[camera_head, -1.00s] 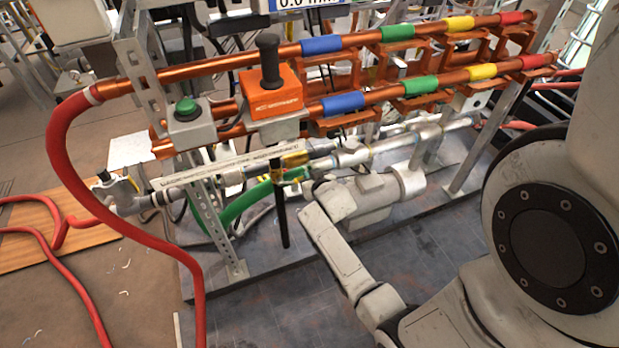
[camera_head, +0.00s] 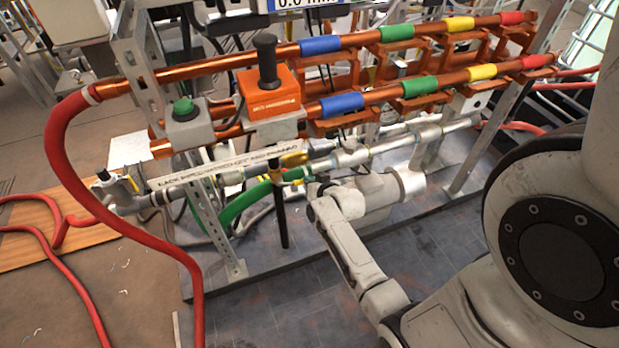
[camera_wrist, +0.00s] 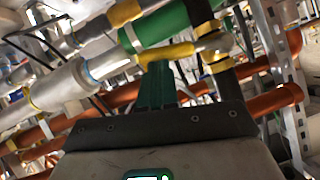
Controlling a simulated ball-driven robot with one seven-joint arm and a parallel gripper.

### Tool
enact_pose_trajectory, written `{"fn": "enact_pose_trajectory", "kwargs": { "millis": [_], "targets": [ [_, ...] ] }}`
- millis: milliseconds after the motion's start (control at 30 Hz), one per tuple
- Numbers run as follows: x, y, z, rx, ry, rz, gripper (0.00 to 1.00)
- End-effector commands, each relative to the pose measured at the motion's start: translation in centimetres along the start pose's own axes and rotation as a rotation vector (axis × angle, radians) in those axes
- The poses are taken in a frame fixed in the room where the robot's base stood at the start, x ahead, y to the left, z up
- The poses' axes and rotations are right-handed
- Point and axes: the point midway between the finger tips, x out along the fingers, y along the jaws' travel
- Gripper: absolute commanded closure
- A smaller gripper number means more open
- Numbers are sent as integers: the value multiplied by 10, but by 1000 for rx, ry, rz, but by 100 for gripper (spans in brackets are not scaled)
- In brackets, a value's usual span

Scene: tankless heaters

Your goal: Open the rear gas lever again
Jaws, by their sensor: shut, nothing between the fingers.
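A yellow lever handle (camera_wrist: 165,52) lies along the pale metal gas pipe (camera_wrist: 75,88) in the wrist view, right at the tips of my gripper. In the head view a yellow part (camera_head: 293,160) shows on the pipe below the orange box, close to my gripper (camera_head: 312,190). I cannot tell for sure whether it is the same lever. In the wrist view the dark green fingers of my gripper (camera_wrist: 158,72) are together and empty. Their tips are just below the yellow handle; whether they touch it is unclear.
A green hose (camera_wrist: 165,25) runs close behind the handle. Copper pipes (camera_head: 360,93) with coloured bands pass above. An orange box with a black knob (camera_head: 270,95) and a green button (camera_head: 185,107) stand on the rack. Red hoses (camera_head: 65,165) lie at left.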

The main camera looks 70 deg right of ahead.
Motion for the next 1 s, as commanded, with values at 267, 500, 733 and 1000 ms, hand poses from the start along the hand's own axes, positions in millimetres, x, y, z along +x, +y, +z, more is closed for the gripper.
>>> {"fn": "enact_pose_trajectory", "kwargs": {
  "millis": [267, 500, 733, 1000],
  "targets": [
    [15, 5, 25, 201, 2, -117, 100],
    [26, 6, 44, 397, 2, -232, 100],
    [35, 2, 60, 587, 1, -341, 100],
    [45, -7, 78, 808, 0, -468, 100]
  ]
}}
